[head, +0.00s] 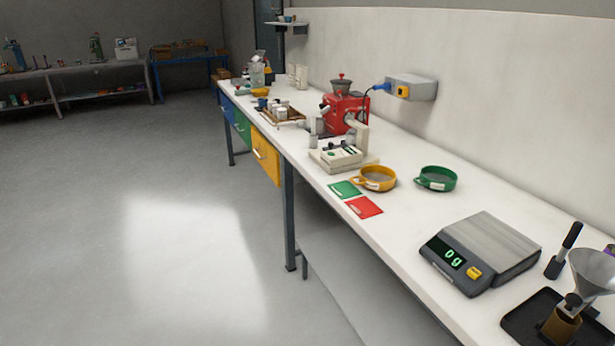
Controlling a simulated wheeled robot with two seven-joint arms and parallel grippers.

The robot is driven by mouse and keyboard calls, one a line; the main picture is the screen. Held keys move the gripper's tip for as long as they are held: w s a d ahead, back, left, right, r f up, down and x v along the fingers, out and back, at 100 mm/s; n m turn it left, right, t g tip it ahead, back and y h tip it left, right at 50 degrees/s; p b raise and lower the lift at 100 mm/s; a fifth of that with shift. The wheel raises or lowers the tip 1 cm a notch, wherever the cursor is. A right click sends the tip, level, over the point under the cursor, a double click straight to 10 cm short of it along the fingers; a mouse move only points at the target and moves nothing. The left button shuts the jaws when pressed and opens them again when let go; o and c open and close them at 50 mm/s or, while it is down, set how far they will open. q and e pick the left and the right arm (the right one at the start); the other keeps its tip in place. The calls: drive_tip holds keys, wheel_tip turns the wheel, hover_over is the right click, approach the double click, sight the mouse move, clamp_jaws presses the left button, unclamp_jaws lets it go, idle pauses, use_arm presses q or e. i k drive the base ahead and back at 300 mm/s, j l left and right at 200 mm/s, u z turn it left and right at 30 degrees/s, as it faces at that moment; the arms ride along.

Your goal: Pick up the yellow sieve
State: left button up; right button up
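The yellow sieve (376,178) is a shallow round pan with a yellow-orange rim and a grey mesh floor. It sits flat on the white workbench, near the middle of the head view, with a small pale tag on its left side. A similar green sieve (437,178) stands just to its right, apart from it. Neither of my grippers shows in the head view.
The white workbench (400,236) runs along the wall. A green card (345,189) and a red card (364,207) lie in front of the yellow sieve. A red machine (345,110) stands behind, a scale (480,254) reading 0 g at right. Floor at left is clear.

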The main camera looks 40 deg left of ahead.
sight(373, 178)
drive_tip(key=u, duration=0.75)
drive_tip(key=z, duration=1.9)
drive_tip(key=u, duration=1.9)
drive_tip(key=z, duration=0.4)
drive_tip(key=i+j+z, duration=0.1)
drive_tip(key=z, duration=0.25)
drive_tip(key=j+z, duration=0.15)
drive_tip(key=z, duration=0.25)
drive_tip(key=i+j+z, duration=0.15)
drive_tip(key=j+z, duration=0.35)
drive_tip(key=j, duration=0.6)
drive_tip(key=j+z, duration=0.5)
drive_tip(key=j, duration=0.6)
